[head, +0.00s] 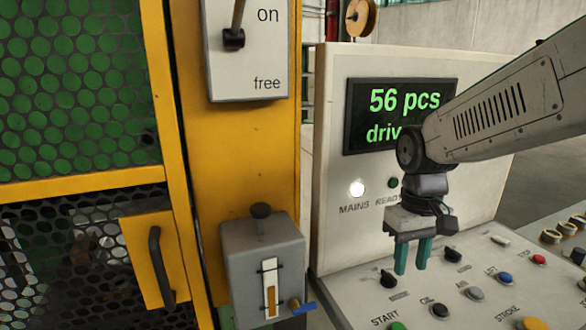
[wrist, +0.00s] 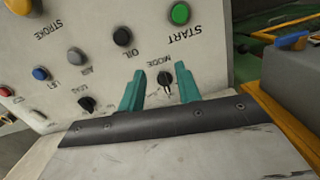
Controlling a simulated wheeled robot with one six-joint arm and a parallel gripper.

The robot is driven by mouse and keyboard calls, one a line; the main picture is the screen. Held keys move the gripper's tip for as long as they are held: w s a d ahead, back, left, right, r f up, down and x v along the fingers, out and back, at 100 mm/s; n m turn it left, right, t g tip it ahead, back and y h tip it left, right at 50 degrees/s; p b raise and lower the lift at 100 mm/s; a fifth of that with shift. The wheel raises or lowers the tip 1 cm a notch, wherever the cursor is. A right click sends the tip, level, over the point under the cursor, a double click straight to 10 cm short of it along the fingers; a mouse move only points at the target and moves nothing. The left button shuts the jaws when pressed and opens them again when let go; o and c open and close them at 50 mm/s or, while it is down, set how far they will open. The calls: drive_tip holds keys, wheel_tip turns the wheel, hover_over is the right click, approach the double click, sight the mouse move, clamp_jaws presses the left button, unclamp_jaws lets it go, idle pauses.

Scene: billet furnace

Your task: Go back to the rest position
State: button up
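My gripper (head: 412,268) hangs with its two teal fingers pointing down over the sloping control panel (head: 350,300), in front of the display (head: 365,140). The fingers are apart with nothing held between them. In the wrist view my gripper (wrist: 160,88) shows the black MODE knob (wrist: 166,80) in the gap between its fingertips, on the panel beyond. In the head view a black knob (head: 388,279) sits just left of the fingertips. Contact between fingers and panel cannot be told. The display reads "56 pcs" and a part-hidden "driv"; my arm covers its right side.
Other panel controls stand close by: the OIL knob (head: 440,311), the green START button (head: 397,326) and a red button (head: 538,259). Left are a grey box with a lever (head: 245,240), a yellow post (head: 240,150) and a mesh guard (head: 70,90). The white MAINS lamp (head: 357,188) is lit.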

drive_tip(key=s+d+r+m+t, duration=0.1)
drive_tip(key=s+r, duration=0.1)
drive_tip(key=s, duration=0.6)
drive_tip(key=s+d+r+m+t, duration=0.1)
drive_tip(key=s+r, duration=0.1)
drive_tip(key=s, duration=0.7)
drive_tip(key=shift+s+d, duration=0.2)
drive_tip(key=shift+d, duration=0.05)
drive_tip(key=shift+o, duration=0.3)
drive_tip(key=shift+r, duration=0.1)
idle(0.5)
